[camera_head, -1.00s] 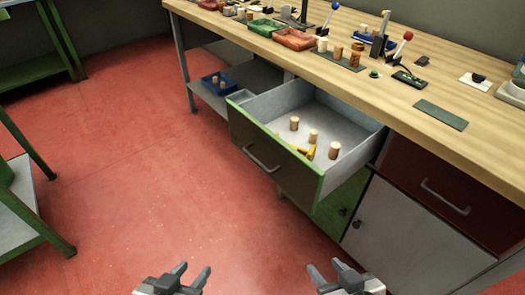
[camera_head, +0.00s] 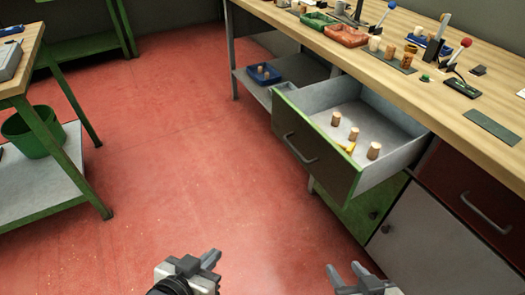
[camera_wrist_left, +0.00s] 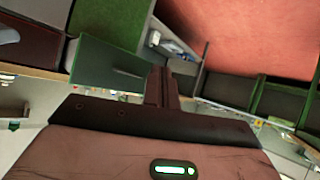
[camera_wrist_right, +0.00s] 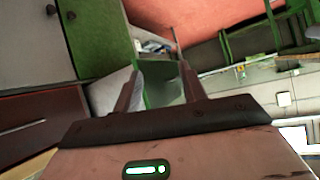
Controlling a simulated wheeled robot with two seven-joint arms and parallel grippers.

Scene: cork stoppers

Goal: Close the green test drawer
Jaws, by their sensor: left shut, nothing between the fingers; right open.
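The green drawer (camera_head: 318,160) is pulled out from the workbench in the head view, with its bar handle (camera_head: 298,150) on the front. My left gripper (camera_head: 212,259) is shut and empty, low in the head view and apart from the drawer. My right gripper (camera_head: 345,268) is open and empty, below the drawer in the picture and apart from it. The drawer front also shows in the left wrist view (camera_wrist_left: 105,68), beside the shut fingers.
The wooden bench top (camera_head: 450,100) carries trays, corks and small devices. A dark red drawer (camera_head: 465,190) and a grey door (camera_head: 425,235) are to the right. A blue bin (camera_head: 264,74) sits on the lower shelf. Red floor (camera_head: 190,150) is clear in front; a green table stands left.

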